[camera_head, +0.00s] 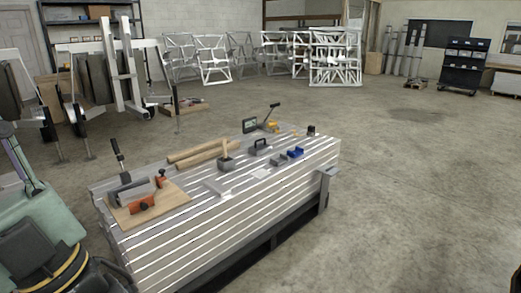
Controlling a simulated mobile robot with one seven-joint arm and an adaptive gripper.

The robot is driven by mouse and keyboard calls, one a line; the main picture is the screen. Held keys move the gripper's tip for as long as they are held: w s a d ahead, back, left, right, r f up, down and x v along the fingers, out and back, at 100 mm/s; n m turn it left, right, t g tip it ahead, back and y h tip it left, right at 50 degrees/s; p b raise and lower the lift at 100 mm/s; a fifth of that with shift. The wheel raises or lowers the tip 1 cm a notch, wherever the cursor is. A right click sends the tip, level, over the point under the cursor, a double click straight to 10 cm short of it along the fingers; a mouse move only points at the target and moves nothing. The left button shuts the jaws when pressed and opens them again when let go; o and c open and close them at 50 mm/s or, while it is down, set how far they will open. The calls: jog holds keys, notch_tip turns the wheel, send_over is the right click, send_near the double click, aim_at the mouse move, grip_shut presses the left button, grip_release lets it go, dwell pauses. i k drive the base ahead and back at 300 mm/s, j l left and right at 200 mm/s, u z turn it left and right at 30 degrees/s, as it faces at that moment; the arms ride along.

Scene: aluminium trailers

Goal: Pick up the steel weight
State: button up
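A workbench (215,235) with a slatted metal top stands in the middle of the camera_head view. A dark grey block with a handle on top (260,148) sits upright on it, right of centre; it looks most like the steel weight, but it is too small to be certain. A grey container (226,163) with a light wooden handle standing in it is to its left. My gripper is not in view, so I cannot see its state or where it is relative to the bench.
A blue bin (295,152) and a small grey bin (279,159) sit right of the block. Wooden bars (203,153) lie to the left. A wooden board (150,205) with orange clamps is at the near left. Open concrete floor (420,190) lies to the right.

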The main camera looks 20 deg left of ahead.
aim_at(257, 150)
jog(key=i+l+z, duration=0.25)
jog(key=i, duration=0.25)
jog(key=i+z, duration=0.3)
jog(key=i, duration=0.2)
jog(key=i+l+u, duration=0.15)
jog(key=i, duration=0.55)
jog(key=i+l+u, duration=0.15)
jog(key=i, duration=0.55)
jog(key=i+l+u, duration=0.2)
jog(key=i+u, duration=0.25)
jog(key=i+l+u, duration=0.7)
jog(key=u, duration=0.15)
jog(key=i+l+u, duration=0.25)
jog(key=l+u, duration=0.15)
jog(key=i, duration=0.4)
